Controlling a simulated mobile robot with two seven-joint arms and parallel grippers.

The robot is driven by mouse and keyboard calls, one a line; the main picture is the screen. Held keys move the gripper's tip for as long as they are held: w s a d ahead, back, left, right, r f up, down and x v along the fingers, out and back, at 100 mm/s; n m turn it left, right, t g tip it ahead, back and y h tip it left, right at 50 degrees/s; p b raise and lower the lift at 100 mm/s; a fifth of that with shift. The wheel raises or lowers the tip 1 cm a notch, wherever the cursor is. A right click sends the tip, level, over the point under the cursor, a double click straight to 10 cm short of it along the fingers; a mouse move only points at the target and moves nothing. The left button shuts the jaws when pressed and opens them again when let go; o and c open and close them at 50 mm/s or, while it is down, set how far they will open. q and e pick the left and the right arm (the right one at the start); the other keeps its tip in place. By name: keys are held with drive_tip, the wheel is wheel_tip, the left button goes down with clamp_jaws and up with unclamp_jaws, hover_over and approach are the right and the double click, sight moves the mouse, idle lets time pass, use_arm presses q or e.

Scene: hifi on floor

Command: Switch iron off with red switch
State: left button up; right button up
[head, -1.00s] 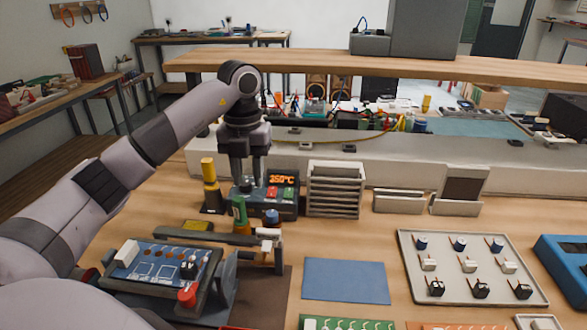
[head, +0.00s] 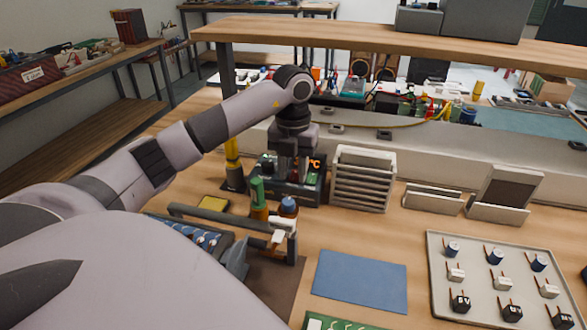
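The soldering station (head: 302,192) is a dark box with a lit orange display (head: 315,165). The gripper hides part of the display, leaving "°C" visible. Small green and red patches show on its front; the red switch is mostly hidden and its position cannot be read. A yellow-handled iron (head: 232,152) stands upright in a dark holder to the left of the station. My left gripper (head: 294,172) points down in front of the station's face, close to it; I cannot tell if they touch. Its finger gap is unclear. My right gripper is out of view.
A green bottle (head: 257,192) and a blue-capped bottle (head: 288,207) stand just before the station. A board clamp (head: 235,220) is nearer, partly behind my arm. A rack (head: 363,180) stands to the right. A blue mat (head: 360,282) and parts tray (head: 440,300) lie right.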

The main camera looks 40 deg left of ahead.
use_arm(q)
drive_tip(key=shift+f, duration=0.1)
clamp_jaws()
drive_tip(key=shift+w+a+r+g+h+p, duration=0.15)
drive_tip(key=shift+r+g+h+p, duration=0.3)
drive_tip(key=shift+p, duration=0.8)
drive_tip(key=shift+w+f+g+h+p, duration=0.25)
drive_tip(key=shift+g+p, duration=0.45)
drive_tip(key=shift+g, duration=0.15)
drive_tip(key=shift+a, duration=0.1)
unclamp_jaws()
